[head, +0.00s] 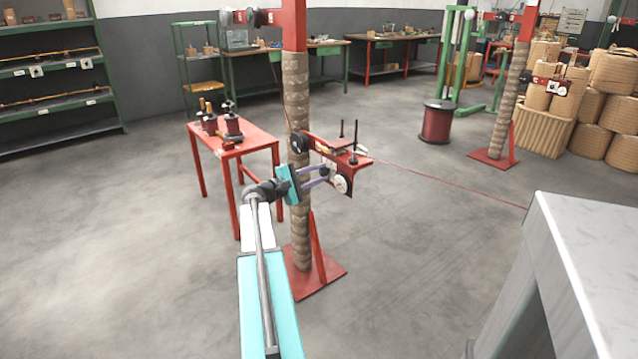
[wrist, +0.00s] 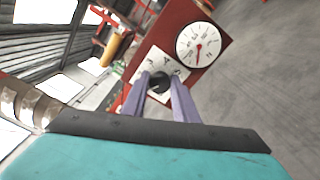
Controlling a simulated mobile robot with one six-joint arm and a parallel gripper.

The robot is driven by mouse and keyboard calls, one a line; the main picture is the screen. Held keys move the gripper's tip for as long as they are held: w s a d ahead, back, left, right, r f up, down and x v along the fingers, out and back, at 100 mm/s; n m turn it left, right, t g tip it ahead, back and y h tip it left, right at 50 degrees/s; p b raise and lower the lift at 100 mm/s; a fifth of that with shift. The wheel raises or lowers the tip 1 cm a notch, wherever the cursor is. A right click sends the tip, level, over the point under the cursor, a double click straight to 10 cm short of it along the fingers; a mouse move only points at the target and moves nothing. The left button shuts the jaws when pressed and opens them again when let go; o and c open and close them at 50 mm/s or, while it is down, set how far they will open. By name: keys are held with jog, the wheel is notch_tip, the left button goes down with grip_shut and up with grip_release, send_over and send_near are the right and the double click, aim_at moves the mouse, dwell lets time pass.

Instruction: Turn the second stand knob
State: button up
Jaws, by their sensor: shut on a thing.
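A red stand with a wrapped brown post (head: 298,180) stands in the middle of the head view. It carries a red bracket (head: 350,165) with a white dial (head: 341,184). In the wrist view the dial (wrist: 202,44) has a red needle and sits on the red plate. Beside it is a white label plate (wrist: 177,72) with a black knob (wrist: 158,85). My gripper (head: 325,174), with purple fingers, is shut on the knob; the fingers lie on either side of it in the wrist view (wrist: 162,84). The fingers hide part of the knob.
A red table (head: 262,137) with spools stands left of the post. A similar post stand (head: 511,105) is at the right, near a dark red drum (head: 437,124) and stacked coils (head: 612,75). A grey block (head: 585,250) fills the lower right. A thin red wire (head: 450,185) runs right from the bracket.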

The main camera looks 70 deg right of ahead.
jog(key=m+b, duration=0.4)
jog(key=b, duration=0.1)
jog(key=shift+f+m, duration=0.35)
jog(key=shift+m, duration=0.05)
jog(key=shift+r+m+b, duration=0.15)
jog(key=shift+m+b, duration=1.05)
jog(key=shift+b, duration=0.2)
jog(key=o, duration=1)
jog(key=shift+r, duration=0.1)
jog(key=shift+a, duration=0.1)
jog(key=p+v, duration=0.1)
jog(key=v, duration=1.2)
jog(key=shift+a+p, duration=0.3)
jog(key=shift+p, duration=0.05)
jog(key=shift+w, duration=0.2)
